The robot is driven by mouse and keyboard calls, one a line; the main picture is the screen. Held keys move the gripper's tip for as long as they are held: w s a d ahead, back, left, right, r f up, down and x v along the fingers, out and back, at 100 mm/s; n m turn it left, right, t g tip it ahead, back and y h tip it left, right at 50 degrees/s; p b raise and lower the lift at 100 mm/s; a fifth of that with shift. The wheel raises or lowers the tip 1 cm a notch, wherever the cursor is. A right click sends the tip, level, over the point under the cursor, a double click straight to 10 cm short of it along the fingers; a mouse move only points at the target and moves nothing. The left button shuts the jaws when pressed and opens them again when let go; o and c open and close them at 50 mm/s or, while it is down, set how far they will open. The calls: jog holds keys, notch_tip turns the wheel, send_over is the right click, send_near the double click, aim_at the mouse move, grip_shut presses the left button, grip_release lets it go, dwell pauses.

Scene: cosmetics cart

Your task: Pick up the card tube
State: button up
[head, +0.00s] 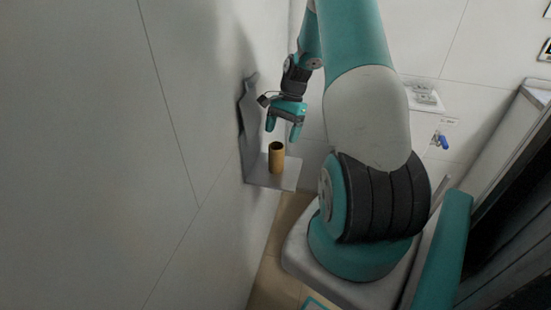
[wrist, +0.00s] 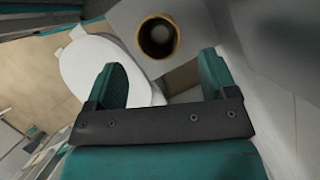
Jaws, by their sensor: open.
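The card tube (head: 276,158) is a tan-brown open cylinder standing upright on a small grey shelf (head: 284,182) against the wall. In the wrist view the tube (wrist: 158,38) shows from above, with its dark round opening, beyond the fingertips and near the top middle. My gripper (head: 284,130) is open and empty, above the tube in the head view, its fingers pointing down. In the wrist view my gripper (wrist: 162,80) shows its two teal fingers spread apart, with nothing between them. The tube is not touched by either finger.
The grey wall (head: 190,150) rises close on the left of the shelf. A white fixture (head: 425,98) and a blue-handled valve (head: 440,140) are on the back wall at the right. In the wrist view the shelf (wrist: 125,22) surrounds the tube, with tan floor below.

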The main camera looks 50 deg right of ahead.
aim_at(275, 154)
jog(key=x, duration=0.7)
jog(key=shift+a+f+p, duration=0.2)
jog(key=shift+a+p, duration=0.1)
jog(key=shift+a, duration=0.2)
jog(key=shift+c, duration=0.3)
jog(key=c, duration=0.9)
